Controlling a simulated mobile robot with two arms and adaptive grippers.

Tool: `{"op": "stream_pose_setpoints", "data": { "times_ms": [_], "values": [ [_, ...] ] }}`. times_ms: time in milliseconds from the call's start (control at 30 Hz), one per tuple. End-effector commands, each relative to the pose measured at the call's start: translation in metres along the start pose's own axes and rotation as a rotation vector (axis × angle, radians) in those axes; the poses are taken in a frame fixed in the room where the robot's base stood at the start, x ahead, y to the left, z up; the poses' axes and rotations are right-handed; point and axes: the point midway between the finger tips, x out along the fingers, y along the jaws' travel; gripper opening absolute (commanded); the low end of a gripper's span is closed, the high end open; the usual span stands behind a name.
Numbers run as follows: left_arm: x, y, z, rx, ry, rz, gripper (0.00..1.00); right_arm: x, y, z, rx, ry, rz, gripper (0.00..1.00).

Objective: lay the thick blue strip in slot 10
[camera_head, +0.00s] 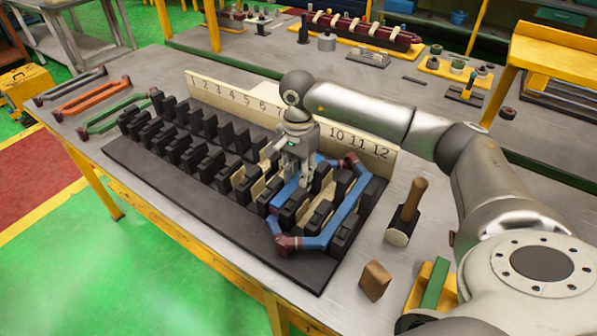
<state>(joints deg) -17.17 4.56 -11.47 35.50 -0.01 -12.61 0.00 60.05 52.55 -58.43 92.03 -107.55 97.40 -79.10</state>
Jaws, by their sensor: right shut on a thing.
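The thick blue strip (347,214) is a long closed loop with dark red end pieces. It lies over the right part of the black slotted block (135,170), along the slots. My right gripper (304,182) points down and is shut on the loop's left long side near its far end. Whether that side is down in a slot or just above it cannot be told. The label 10 (337,134) is on the cream number board (215,91) behind the block. My left gripper is out of view.
Grey, orange (91,97) and green (113,113) strips lie at the table's left end. A mallet (407,212) and a brown wood block (375,280) stand right of the slotted block. Cream liners sit in some slots. A rear bench holds a dark red shaft (362,30).

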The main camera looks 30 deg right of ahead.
Motion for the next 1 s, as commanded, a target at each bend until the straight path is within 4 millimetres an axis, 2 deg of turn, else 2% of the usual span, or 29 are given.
{"op": "stream_pose_setpoints", "data": {
  "times_ms": [167, 200, 400, 1000],
  "values": [
    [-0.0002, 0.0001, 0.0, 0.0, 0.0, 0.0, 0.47, -0.0004, -0.0001, -0.0002, 0.0, 0.0, -0.001, 0.0],
    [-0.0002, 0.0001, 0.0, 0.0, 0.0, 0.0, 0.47, -0.0005, -0.0001, -0.0002, 0.0, 0.0, -0.001, 0.28],
    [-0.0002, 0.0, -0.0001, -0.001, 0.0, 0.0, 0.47, -0.0004, -0.0001, -0.0002, 0.0, 0.0, -0.001, 0.51],
    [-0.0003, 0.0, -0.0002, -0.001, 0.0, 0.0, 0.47, -0.0004, 0.0, -0.0001, 0.0, 0.0, 0.0, 0.51]
  ]
}}
